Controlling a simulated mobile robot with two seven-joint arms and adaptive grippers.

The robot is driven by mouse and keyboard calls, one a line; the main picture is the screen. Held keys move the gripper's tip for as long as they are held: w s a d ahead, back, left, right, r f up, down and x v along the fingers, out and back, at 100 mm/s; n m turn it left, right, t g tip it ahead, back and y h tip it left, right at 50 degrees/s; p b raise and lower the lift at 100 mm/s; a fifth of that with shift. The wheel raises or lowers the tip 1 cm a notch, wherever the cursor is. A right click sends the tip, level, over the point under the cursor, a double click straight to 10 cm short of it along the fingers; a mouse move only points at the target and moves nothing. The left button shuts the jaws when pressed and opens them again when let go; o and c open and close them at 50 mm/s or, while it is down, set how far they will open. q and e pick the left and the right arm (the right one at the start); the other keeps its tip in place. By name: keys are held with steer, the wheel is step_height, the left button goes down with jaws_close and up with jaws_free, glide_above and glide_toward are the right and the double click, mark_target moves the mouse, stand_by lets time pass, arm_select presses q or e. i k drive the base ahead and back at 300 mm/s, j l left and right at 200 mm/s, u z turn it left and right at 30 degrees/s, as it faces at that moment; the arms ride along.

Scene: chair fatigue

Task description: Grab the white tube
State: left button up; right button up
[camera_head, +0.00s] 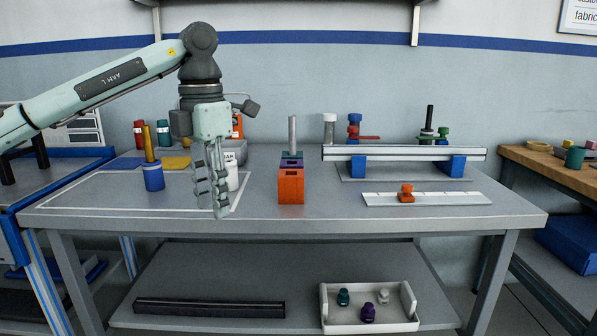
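A short white tube (233,177) stands upright on the grey workbench (330,215), left of the bench's middle. My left gripper (212,208) points down just to the left of the tube and in front of it, and its fingers hide part of the tube's left side. The fingers are apart, with nothing seen between them. I cannot tell whether a finger touches the tube. My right gripper is not in view.
A blue cylinder with a yellow rod (154,178) stands left of my gripper. An orange block (291,187) stands to the right. A grey rail on blue supports (405,153) lies farther right. The bench's front middle is clear. A white bin (323,308) sits below.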

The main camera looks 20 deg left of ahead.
mark_target(233, 178)
steer(key=i+j+z, duration=0.1)
steer(key=j+z, duration=0.75)
steer(key=j, duration=0.75)
steer(key=k+j+z, duration=0.15)
steer(key=j, duration=0.55)
steer(key=i, duration=0.05)
